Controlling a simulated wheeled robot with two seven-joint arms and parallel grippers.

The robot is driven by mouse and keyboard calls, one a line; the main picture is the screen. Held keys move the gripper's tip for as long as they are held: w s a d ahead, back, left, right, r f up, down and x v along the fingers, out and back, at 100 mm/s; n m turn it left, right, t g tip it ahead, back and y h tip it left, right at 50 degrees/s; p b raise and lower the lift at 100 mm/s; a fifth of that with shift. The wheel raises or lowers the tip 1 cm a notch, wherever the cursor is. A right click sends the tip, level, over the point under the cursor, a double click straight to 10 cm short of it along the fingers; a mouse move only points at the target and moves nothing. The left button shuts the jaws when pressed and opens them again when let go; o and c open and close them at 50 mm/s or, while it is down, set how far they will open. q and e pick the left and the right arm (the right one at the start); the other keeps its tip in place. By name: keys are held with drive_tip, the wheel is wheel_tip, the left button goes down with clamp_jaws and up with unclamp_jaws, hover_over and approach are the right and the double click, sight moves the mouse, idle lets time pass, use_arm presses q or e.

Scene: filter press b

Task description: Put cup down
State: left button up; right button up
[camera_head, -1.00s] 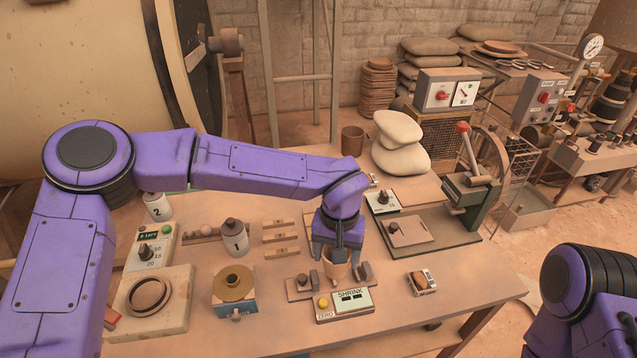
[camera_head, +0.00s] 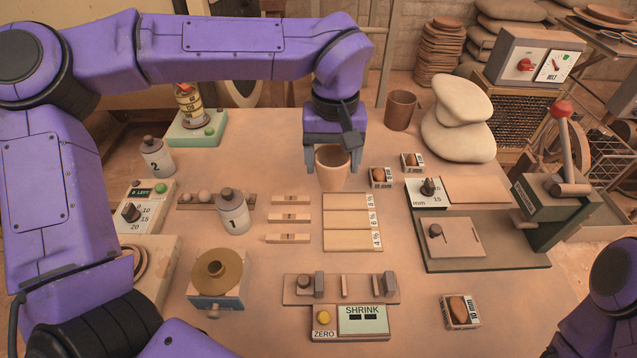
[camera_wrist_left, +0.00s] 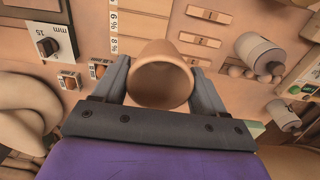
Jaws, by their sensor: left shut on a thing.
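A tan clay cup (camera_head: 332,169) is upright between the fingers of my left gripper (camera_head: 332,158), at the back middle of the table. The gripper is shut on it. In the left wrist view the cup (camera_wrist_left: 161,80) shows its open mouth between the two fingers (camera_wrist_left: 160,85). The cup is just behind the slatted board marked with percentages (camera_head: 350,222). I cannot tell whether its base touches the table. My right arm shows at the lower right edge, but its gripper is out of view.
The shrink gauge (camera_head: 361,318) stands at the table's front. A brown cup (camera_head: 400,110) and pale sacks (camera_head: 457,125) are at the back right. Bottle 1 (camera_head: 233,213) is to the left. Small boxes (camera_head: 381,177) sit right of the held cup.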

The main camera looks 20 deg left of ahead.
use_arm(q)
drive_tip(key=w+a+f, duration=0.2)
drive_tip(key=w+f, duration=0.1)
drive_tip(key=f, duration=0.1)
drive_tip(key=w+a+f, duration=0.3)
drive_tip(key=f, duration=0.1)
drive_tip(key=w+a+f+p, duration=0.1)
drive_tip(key=w+a+f, duration=0.2)
drive_tip(key=f, duration=0.1)
drive_tip(key=shift+w+f, duration=0.15)
drive_tip(key=shift+f, duration=0.05)
drive_tip(key=shift+a, duration=0.1)
use_arm(e)
drive_tip(key=shift+w+r, duration=0.55)
use_arm(q)
drive_tip(key=shift+f, duration=0.1)
use_arm(e)
drive_tip(key=shift+r, duration=0.1)
use_arm(q)
drive_tip(key=o, duration=1.2)
drive_tip(key=shift+f, duration=0.1)
